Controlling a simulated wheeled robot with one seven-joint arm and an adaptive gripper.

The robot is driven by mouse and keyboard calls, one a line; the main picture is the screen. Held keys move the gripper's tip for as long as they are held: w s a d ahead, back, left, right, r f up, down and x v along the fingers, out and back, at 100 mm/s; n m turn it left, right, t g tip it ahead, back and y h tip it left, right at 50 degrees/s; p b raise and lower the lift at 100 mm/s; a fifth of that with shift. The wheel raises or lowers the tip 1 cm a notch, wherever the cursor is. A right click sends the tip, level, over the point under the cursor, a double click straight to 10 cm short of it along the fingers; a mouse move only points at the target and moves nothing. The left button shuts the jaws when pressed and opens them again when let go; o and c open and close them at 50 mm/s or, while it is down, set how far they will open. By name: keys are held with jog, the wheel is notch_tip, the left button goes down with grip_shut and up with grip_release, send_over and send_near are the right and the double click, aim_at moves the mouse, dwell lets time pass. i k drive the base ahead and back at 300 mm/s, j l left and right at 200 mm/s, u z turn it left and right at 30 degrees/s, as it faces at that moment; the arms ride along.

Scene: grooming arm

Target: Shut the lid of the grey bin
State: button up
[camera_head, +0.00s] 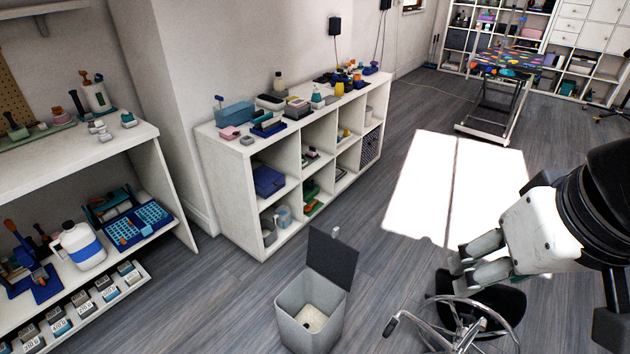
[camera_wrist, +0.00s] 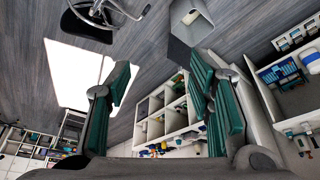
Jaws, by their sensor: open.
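The grey bin (camera_head: 308,318) stands on the floor in front of the white cube shelf in the head view. Its dark grey lid (camera_head: 333,259) stands up, open, hinged at the far right side, and something pale lies inside the bin. The bin also shows in the wrist view (camera_wrist: 181,52) at the top. My gripper (camera_head: 462,263) is to the right of the bin, above a black chair seat, apart from the lid. In the wrist view its teal-padded fingers (camera_wrist: 162,100) are spread wide with nothing between them.
A black seat with a chrome frame (camera_head: 470,318) stands right of the bin, below my gripper. The white cube shelf (camera_head: 232,186) is behind the bin, and a loaded white shelf (camera_head: 150,189) is at left. Floor between bin and seat is partly clear.

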aim_at(336, 261)
jog(key=i+u, duration=0.25)
jog(key=i, duration=0.6)
